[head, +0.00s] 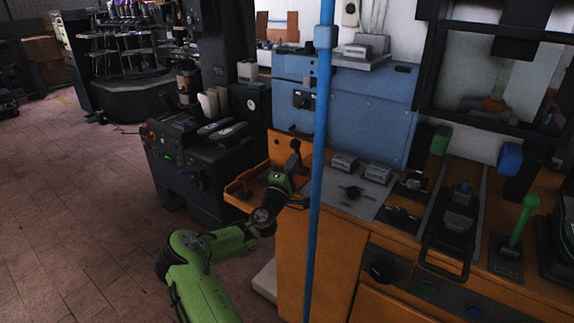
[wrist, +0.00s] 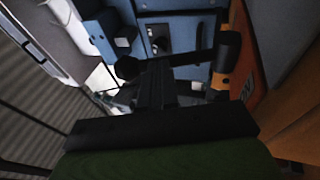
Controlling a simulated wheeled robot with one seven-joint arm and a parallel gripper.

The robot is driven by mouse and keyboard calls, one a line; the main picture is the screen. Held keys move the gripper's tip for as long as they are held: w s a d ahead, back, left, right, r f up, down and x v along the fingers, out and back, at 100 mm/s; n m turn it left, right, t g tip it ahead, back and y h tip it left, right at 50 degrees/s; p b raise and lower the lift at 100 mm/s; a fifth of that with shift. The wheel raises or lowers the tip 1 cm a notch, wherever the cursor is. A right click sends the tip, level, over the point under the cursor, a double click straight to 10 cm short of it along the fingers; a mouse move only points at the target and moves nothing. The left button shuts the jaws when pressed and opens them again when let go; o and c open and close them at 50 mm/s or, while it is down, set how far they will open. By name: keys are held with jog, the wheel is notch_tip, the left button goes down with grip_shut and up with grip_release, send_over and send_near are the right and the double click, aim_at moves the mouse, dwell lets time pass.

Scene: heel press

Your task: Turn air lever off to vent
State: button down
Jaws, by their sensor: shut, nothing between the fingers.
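A black lever (head: 294,146) with a rounded knob stands up at the orange bench's left end, just beyond my gripper (head: 291,168). In the wrist view the lever (wrist: 190,58) runs across the picture, from its dark knob at left to an orange-and-black pivot block (wrist: 230,50) at right. My gripper (wrist: 160,66) is shut and empty, its fingers pointing at the lever's shaft. They overlap the shaft in the picture; I cannot tell whether they touch it. Part of an "ON" label (wrist: 243,96) shows on the orange surface beside the pivot.
A blue vertical pole (head: 318,150) stands just right of my gripper. An orange tray (head: 240,190) sits at left. A blue cabinet (head: 375,110) stands behind. Black levers and a green-handled lever (head: 525,215) stand on the bench at right. Floor at left is clear.

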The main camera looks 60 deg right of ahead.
aim_at(298, 149)
jog(key=shift+r, duration=0.1)
dwell(0.3)
jog(key=shift+s+d+r+y+p, duration=0.1)
jog(key=shift+r+y+p, duration=0.25)
jog(key=shift+p, duration=0.7)
jog(key=p, duration=0.2)
jog(key=d+r+y+p, duration=0.1)
jog(key=p, duration=0.2)
jog(key=shift+r+m+g+y, duration=0.25)
jog(key=shift+m+g, duration=0.05)
jog(key=p, duration=0.2)
jog(key=d+r+y+p, duration=0.1)
jog(key=p, duration=0.1)
jog(key=shift+s+p, duration=0.2)
jog(key=shift+p, duration=0.15)
jog(key=y+p, duration=0.1)
jog(key=p, duration=0.1)
jog(key=d+y+p, duration=0.1)
jog(key=p, duration=0.2)
jog(key=shift+s+d+r+m+y, duration=0.1)
jog(key=shift+d+r+m+y, duration=0.05)
jog(key=shift+d+m+y, duration=0.2)
jog(key=shift+s+d+f+y+p, duration=0.1)
jog(key=shift+d+f+y+p, duration=0.35)
jog(key=shift+d+y+p, duration=0.35)
jog(key=shift+h, duration=0.25)
jog(key=shift+d+r, duration=0.1)
jog(key=shift+r, duration=0.1)
